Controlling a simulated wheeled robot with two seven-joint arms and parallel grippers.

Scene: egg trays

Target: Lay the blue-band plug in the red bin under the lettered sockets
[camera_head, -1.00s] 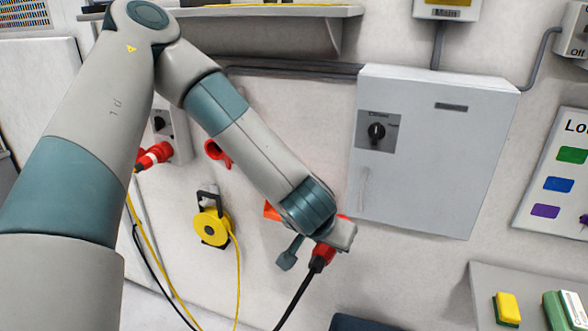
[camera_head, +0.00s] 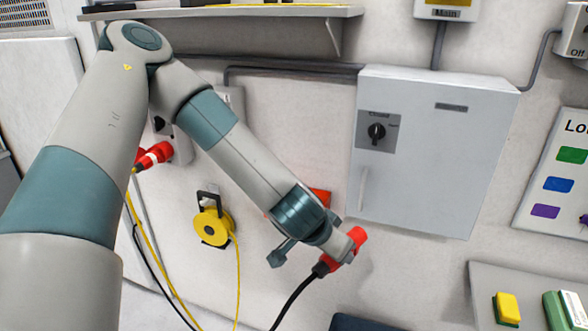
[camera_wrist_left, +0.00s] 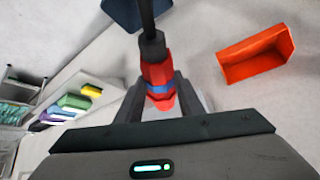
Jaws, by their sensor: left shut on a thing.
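My left gripper (camera_head: 338,243) is shut on a red plug (camera_head: 354,240) with a black cable hanging down to the lower left. In the left wrist view the plug (camera_wrist_left: 158,75) shows a blue band between the gripper's fingers (camera_wrist_left: 160,92). The red bin (camera_head: 320,196) is mostly hidden behind my left wrist in the head view. In the left wrist view the open, empty bin (camera_wrist_left: 256,55) lies right of the plug, apart from it. The socket unit (camera_head: 182,146) is partly covered by my arm; no letters are readable. My right gripper is not in view.
A red-and-white plug (camera_head: 153,156) with a yellow cable sits at the socket unit. A yellow cable reel (camera_head: 212,227) hangs on the wall. A grey cabinet (camera_head: 430,150) stands right of my gripper, and a shelf (camera_head: 220,13) runs above.

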